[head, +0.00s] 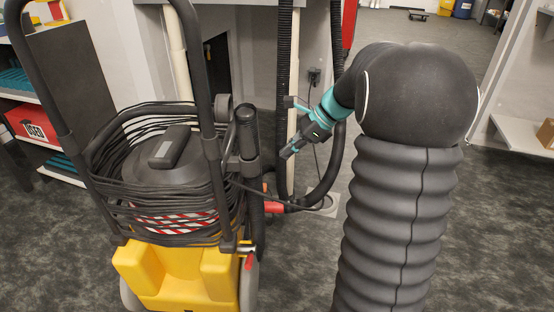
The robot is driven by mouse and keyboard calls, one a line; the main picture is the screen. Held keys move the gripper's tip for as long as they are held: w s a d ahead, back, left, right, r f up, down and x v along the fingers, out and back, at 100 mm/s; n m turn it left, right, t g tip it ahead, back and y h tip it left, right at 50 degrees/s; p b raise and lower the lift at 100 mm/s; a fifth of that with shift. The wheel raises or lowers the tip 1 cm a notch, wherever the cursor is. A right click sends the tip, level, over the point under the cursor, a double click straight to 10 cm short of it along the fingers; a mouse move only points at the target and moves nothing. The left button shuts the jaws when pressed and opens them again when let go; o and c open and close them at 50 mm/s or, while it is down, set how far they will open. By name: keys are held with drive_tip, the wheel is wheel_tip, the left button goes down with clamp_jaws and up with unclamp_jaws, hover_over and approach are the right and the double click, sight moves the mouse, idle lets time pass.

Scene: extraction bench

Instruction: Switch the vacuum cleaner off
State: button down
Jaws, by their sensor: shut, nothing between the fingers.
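The vacuum cleaner (175,272) stands at the left of the head view. It has a yellow base, a dark grey round lid (160,170) with a raised handle, and a tall black push frame. Black cable is wound in many loops around its body. I cannot make out a power switch on it. My gripper (287,154) is shut and empty, pointing down and left. In the picture it is to the right of the lid and the frame's right upright, apparently apart from them; its exact depth is hard to tell.
A black hose (335,165) and pale pipes hang behind my gripper. A wall socket (314,76) has a cord. A shelf with a red box (33,124) is at the left. A white shelf (520,134) is at the right. Carpet is open at the lower middle.

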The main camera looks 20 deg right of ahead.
drive_tip(key=s+a+r+n+h, duration=0.2)
drive_tip(key=s+a+n, duration=0.25)
drive_tip(key=s, duration=0.25)
drive_tip(key=s+a+r+n+h, duration=0.2)
drive_tip(key=s+a+r+n, duration=0.15)
drive_tip(key=s+n, duration=0.25)
drive_tip(key=s+a+f+n+t+h, duration=0.1)
drive_tip(key=s+f+n+t+h, duration=0.1)
drive_tip(key=s+n, duration=0.9)
drive_tip(key=shift+s+a+t+h, duration=0.3)
drive_tip(key=shift+s+h, duration=0.3)
drive_tip(key=shift+s, duration=0.65)
drive_tip(key=shift+d, duration=0.1)
